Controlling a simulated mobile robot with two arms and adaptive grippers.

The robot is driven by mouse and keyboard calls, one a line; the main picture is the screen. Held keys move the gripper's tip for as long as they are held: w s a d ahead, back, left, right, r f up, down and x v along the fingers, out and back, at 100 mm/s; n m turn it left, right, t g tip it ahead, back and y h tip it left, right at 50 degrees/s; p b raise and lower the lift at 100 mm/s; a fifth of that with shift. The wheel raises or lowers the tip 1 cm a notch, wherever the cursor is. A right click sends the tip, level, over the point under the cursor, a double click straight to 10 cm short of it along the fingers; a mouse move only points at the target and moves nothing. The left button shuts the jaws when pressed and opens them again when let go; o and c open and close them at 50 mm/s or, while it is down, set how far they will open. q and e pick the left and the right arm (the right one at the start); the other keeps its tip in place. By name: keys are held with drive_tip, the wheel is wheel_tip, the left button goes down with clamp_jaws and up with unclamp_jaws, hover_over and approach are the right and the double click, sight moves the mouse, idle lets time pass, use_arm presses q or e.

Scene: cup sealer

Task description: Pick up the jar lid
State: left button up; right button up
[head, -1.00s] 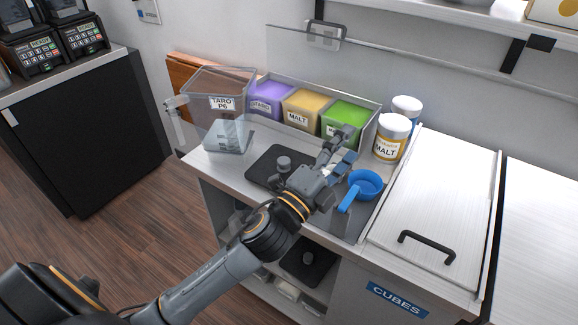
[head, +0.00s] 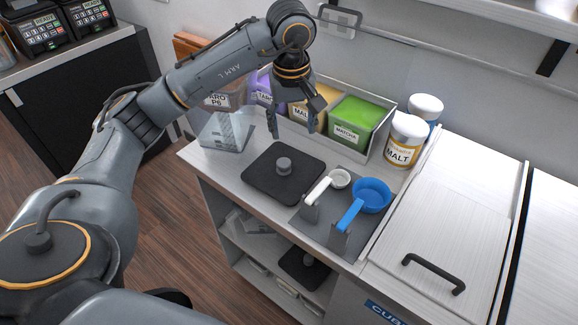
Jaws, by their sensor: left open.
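The jar lid (head: 262,180) is a dark, flat, rounded square with a grey round knob (head: 284,166) on top. It lies flat on the white counter. My left gripper (head: 293,133) hangs above the far side of the lid with its fingers pointing down. Its fingers are apart, with nothing between them, and it does not touch the knob. My right gripper is not in view.
A white scoop (head: 339,180) and a blue scoop (head: 370,196) stand on a grey mat right of the lid. A bin with a green matcha container (head: 357,120) is behind. Malt jars (head: 405,140) stand at right.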

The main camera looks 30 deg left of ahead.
use_arm(q)
drive_tip(key=a, duration=0.2)
drive_tip(key=p, duration=0.2)
hover_over(284, 162)
drive_tip(key=shift+y, duration=0.4)
drive_tip(key=f, duration=0.7)
drive_tip(key=shift+s+d+f, duration=0.3)
drive_tip(key=shift+d+f, duration=0.05)
drive_tip(key=shift+d, duration=0.05)
drive_tip(key=shift+f+p, duration=0.2)
drive_tip(key=shift+p, duration=0.15)
drive_tip(key=f, duration=0.1)
drive_tip(key=f+p, duration=0.2)
drive_tip(key=shift+w+a+f, duration=0.1)
drive_tip(key=shift+a+f, duration=0.15)
drive_tip(key=shift+f, duration=0.05)
drive_tip(key=shift+w+a+f, duration=0.1)
drive_tip(key=shift+f, duration=0.5)
clamp_jaws()
